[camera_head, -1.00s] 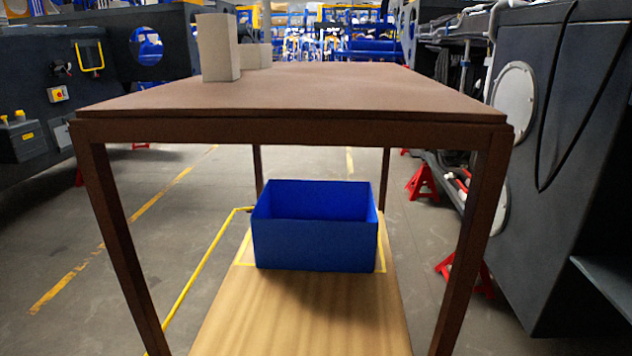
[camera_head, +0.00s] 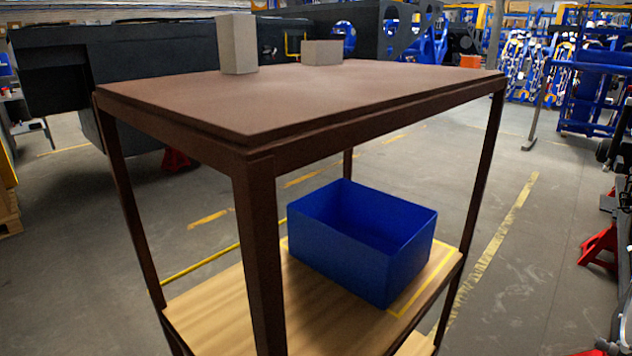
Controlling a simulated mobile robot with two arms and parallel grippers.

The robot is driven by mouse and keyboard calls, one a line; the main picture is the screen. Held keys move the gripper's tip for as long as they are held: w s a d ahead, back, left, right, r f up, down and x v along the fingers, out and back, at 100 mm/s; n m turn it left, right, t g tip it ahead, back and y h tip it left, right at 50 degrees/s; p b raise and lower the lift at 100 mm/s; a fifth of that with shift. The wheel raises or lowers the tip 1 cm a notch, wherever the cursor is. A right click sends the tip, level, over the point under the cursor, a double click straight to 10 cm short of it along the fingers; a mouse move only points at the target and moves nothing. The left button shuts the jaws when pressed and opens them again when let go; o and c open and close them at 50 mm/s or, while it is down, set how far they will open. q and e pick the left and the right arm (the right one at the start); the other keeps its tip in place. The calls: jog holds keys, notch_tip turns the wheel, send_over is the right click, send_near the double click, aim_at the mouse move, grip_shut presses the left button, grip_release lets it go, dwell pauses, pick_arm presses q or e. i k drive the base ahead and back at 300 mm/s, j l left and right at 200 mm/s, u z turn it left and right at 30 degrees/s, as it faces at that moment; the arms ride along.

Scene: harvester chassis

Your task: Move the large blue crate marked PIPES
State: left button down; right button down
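A large open blue crate (camera_head: 345,257) sits on the light wooden lower shelf (camera_head: 222,311) of a brown table (camera_head: 330,98). No PIPES marking is readable on the sides that I see. The crate looks empty, though part of its floor is hidden by its near walls. It stands upright inside a yellow outline (camera_head: 424,285) on the shelf. The table's near leg (camera_head: 258,255) stands in front and to the left of it. Neither of my grippers is in view.
Two grey blocks, one tall (camera_head: 236,45) and one low (camera_head: 322,52), stand on the tabletop. Dark machinery (camera_head: 160,60) is behind the table. A red stand (camera_head: 600,247) is at the right. Open floor (camera_head: 535,225) lies right of the table.

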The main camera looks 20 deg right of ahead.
aim_at(370, 242)
jog(key=i+l+u, duration=0.15)
jog(key=l+u, duration=0.3)
jog(key=l, duration=0.85)
jog(key=l+u, duration=0.4)
jog(key=l, duration=0.85)
